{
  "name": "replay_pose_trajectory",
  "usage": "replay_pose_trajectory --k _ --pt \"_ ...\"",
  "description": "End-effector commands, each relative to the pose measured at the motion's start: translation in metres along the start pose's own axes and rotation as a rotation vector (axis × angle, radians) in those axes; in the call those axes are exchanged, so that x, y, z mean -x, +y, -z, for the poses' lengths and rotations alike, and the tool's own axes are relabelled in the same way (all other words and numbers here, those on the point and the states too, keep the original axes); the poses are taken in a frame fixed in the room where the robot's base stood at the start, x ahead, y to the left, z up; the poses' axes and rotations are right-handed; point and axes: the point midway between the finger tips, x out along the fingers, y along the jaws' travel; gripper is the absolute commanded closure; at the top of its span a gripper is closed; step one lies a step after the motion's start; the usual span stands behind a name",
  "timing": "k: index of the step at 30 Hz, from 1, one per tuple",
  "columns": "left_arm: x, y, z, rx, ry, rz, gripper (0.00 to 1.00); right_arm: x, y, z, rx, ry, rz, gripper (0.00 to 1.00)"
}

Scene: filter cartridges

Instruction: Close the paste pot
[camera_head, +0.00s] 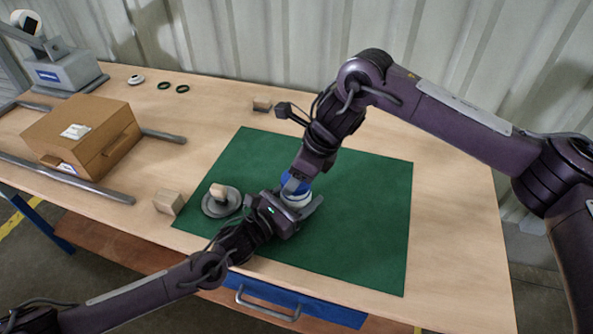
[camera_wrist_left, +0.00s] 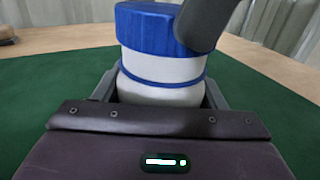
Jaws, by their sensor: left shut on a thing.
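The paste pot (camera_head: 297,199) is white with a blue band and stands over the green mat (camera_head: 357,220); its body also shows in the left wrist view (camera_wrist_left: 160,95). Its blue lid (camera_wrist_left: 152,28) is on top of the white body, with white showing between lid and band. My left gripper (camera_head: 298,207) is shut around the pot's lower body from the front left. My right gripper (camera_head: 298,180) reaches down from above at the lid. One dark finger of it overlaps the lid's right side in the left wrist view; its other finger is hidden.
A round grey dish (camera_head: 221,208) holding a beige piece sits left of the pot, beside a wooden block (camera_head: 168,202). A small block (camera_head: 262,104) lies behind the mat. A brown box (camera_head: 83,135) stands between grey rails. The mat's right side is clear.

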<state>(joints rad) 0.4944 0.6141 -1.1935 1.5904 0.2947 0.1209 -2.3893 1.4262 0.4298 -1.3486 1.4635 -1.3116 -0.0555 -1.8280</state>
Motion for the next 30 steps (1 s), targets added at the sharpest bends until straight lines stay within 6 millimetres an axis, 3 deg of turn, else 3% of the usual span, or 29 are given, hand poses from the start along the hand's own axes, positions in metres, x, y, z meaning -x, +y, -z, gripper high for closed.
replay_pose_trajectory --k 25,26,30 --pt "0.0 0.0 0.001 0.0 0.001 0.0 0.76 -0.011 0.0 0.005 -0.001 0.001 0.001 0.63" --pt "0.0 0.0 0.001 0.0 0.001 0.0 0.99 -0.011 0.0 0.005 -0.001 0.001 0.001 0.63" --pt "0.0 0.0 0.001 0.0 0.001 0.0 0.99 -0.011 0.001 0.005 -0.043 0.004 0.018 0.63"
